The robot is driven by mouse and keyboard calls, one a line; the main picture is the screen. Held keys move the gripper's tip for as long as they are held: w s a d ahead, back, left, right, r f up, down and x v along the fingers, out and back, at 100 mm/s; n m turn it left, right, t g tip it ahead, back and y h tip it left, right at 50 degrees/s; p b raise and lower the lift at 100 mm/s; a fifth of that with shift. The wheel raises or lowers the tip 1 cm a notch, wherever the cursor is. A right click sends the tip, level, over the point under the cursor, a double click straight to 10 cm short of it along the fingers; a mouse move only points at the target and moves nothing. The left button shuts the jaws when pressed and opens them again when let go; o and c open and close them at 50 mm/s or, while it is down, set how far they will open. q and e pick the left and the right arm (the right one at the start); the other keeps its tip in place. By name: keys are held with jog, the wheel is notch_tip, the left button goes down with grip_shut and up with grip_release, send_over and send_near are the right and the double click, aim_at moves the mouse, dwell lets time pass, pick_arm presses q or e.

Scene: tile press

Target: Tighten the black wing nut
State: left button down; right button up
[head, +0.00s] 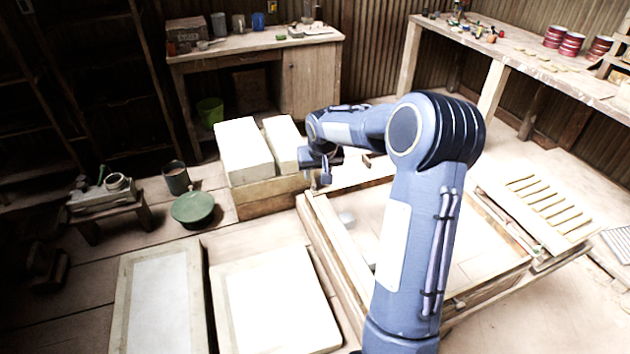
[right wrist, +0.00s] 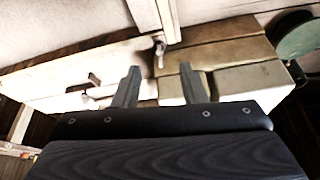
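My right gripper (head: 322,176) reaches over the back left corner of the wooden press frame (head: 335,237), beside pale blocks. In the right wrist view its two fingers (right wrist: 161,84) are apart with nothing gripped between them. A small upright fitting (right wrist: 159,52) shows just beyond the fingertips at a frame joint. A small dark piece (right wrist: 93,79) lies to the left of the fingers. I cannot tell whether either one is the black wing nut. In the head view my arm hides part of the frame. My left gripper is not in view.
Pale slabs on a wooden base (head: 248,205) stand close to the gripper. More pale slabs (head: 275,300) lie in front. A green round lid or stool (head: 192,208) and a dark bucket (head: 177,178) are on the left. A slatted rack (head: 545,205) is at right.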

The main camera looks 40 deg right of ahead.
aim_at(314, 186)
jog(key=shift+w+p+x, duration=0.2)
jog(key=shift+p+x, duration=0.5)
jog(key=shift+x, duration=3.35)
jog(key=shift+d+r, duration=0.1)
grip_shut()
